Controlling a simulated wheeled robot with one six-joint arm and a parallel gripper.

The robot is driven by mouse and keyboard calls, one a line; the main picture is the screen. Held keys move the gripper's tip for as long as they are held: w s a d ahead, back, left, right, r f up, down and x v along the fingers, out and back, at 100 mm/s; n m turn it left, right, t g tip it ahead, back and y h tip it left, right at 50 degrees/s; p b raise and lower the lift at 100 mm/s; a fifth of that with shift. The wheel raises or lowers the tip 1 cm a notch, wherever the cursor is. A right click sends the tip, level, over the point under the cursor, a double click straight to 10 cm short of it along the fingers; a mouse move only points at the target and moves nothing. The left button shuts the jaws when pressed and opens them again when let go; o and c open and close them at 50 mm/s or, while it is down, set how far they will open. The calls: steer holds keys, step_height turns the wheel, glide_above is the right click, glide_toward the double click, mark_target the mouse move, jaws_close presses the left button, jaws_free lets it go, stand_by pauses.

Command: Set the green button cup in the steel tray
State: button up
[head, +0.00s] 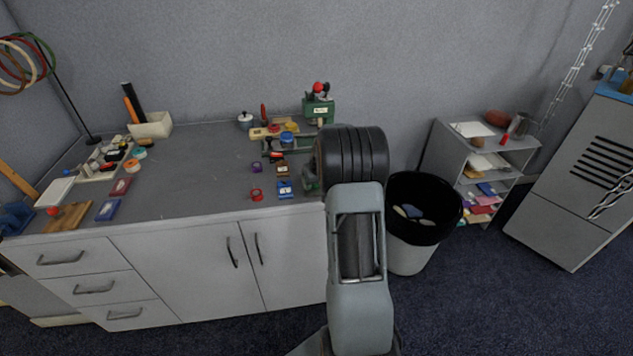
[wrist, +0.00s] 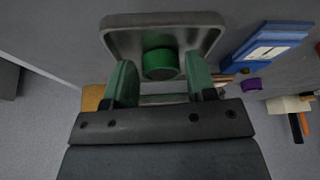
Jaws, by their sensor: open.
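In the wrist view the green button cup (wrist: 160,64) appears to rest inside the steel tray (wrist: 160,19), a grey, round-cornered square dish, near the rim closest to me. My gripper (wrist: 160,72) is open, with one green finger on each side of the cup. Gaps show between the fingers and the cup's sides. In the head view my arm hides the cup and the tray, and my gripper's tips cannot be made out clearly.
A blue block with a white label (wrist: 266,48) stands right of the tray in the wrist view, with a purple cup (wrist: 252,84) near it. On the grey table (head: 200,185) a red cup (head: 256,194) stands left of my arm. A black-lined bin (head: 408,258) stands right of the table.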

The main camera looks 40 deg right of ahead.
steer(key=shift+r, duration=0.5)
steer(key=v, duration=1.1)
steer(key=s+a+r+n, duration=0.1)
steer(key=s+a+r, duration=0.15)
steer(key=a, duration=0.45)
steer(key=s+a+r, duration=0.1)
steer(key=s+a, duration=0.2)
steer(key=a, duration=0.4)
steer(key=s+a+f+n+g+y, duration=0.1)
steer(key=s+a+f, duration=0.1)
steer(key=s+a, duration=0.9)
steer(key=s, duration=0.3)
steer(key=shift+a+n, duration=0.25)
steer(key=shift+n, duration=0.15)
steer(key=shift+f, duration=0.1)
step_height(320, 180, up, 7)
steer(key=p, duration=0.6)
steer(key=shift+f, duration=0.15)
